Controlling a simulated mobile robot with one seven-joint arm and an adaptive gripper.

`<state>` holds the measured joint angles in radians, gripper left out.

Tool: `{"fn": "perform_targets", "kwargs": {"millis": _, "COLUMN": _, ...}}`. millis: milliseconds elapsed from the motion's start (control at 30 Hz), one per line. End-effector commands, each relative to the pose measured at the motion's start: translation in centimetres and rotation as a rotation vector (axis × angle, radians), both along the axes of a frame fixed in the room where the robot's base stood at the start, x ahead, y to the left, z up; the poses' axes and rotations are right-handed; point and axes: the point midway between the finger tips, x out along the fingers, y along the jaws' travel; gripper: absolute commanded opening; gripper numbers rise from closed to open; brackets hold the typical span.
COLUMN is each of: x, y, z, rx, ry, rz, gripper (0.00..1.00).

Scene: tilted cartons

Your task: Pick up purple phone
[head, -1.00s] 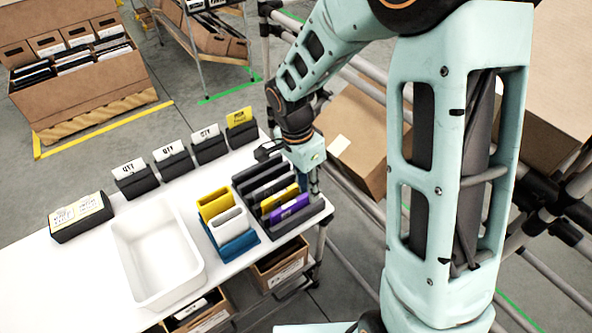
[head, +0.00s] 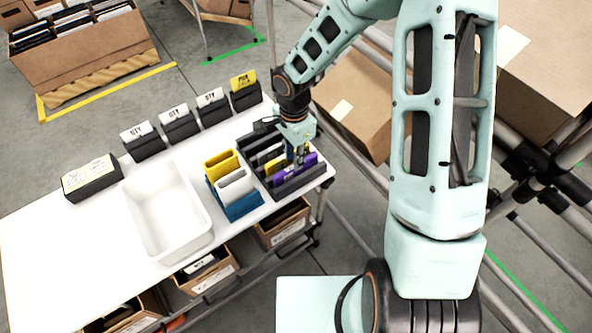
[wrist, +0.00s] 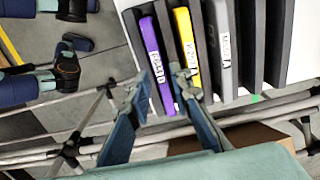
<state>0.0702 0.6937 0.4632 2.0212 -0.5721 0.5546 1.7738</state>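The purple phone (head: 284,177) stands on edge in the front slot of the dark slotted rack (head: 300,187) at the table's right end. In the wrist view, the purple phone (wrist: 157,62) carries a white label and its near end lies between my fingertips. My gripper (wrist: 161,82) is open, one finger on each side of that end, with no clear contact. The right finger overlaps the yellow phone (wrist: 184,35) in the adjacent slot. In the head view, my gripper (head: 298,155) is over the rack and hides part of the purple phone.
A blue holder (head: 238,207) with yellow and white items is left of the rack. An empty white bin (head: 165,212) stands farther left. Card holders (head: 180,124) line the back edge. Metal rails (wrist: 75,145) run beyond the table.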

Motion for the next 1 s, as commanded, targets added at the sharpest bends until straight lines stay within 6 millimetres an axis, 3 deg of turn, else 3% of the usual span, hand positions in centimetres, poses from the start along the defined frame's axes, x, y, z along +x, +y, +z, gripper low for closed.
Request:
{"fn": "perform_targets", "kwargs": {"millis": 133, "x": -0.1, "y": -0.1, "z": -2.1, "rx": 0.001, "ry": 0.003, "rz": 0.000, "gripper": 0.20}}
{"fn": "perform_targets", "kwargs": {"millis": 300, "x": 0.0, "y": -0.1, "z": -3.2, "rx": 0.000, "ry": 0.001, "rz": -0.001, "gripper": 0.20}}
{"fn": "perform_targets", "kwargs": {"millis": 533, "x": 0.0, "y": -0.1, "z": -3.3, "rx": 0.000, "ry": 0.000, "rz": 0.000, "gripper": 0.20}}
{"fn": "perform_targets", "kwargs": {"millis": 733, "x": 0.0, "y": -0.1, "z": -3.3, "rx": 0.000, "ry": 0.000, "rz": 0.000, "gripper": 0.00}}
{"fn": "perform_targets", "kwargs": {"millis": 1000, "x": 0.0, "y": -0.1, "z": -3.2, "rx": 0.000, "ry": 0.000, "rz": 0.000, "gripper": 0.00}}
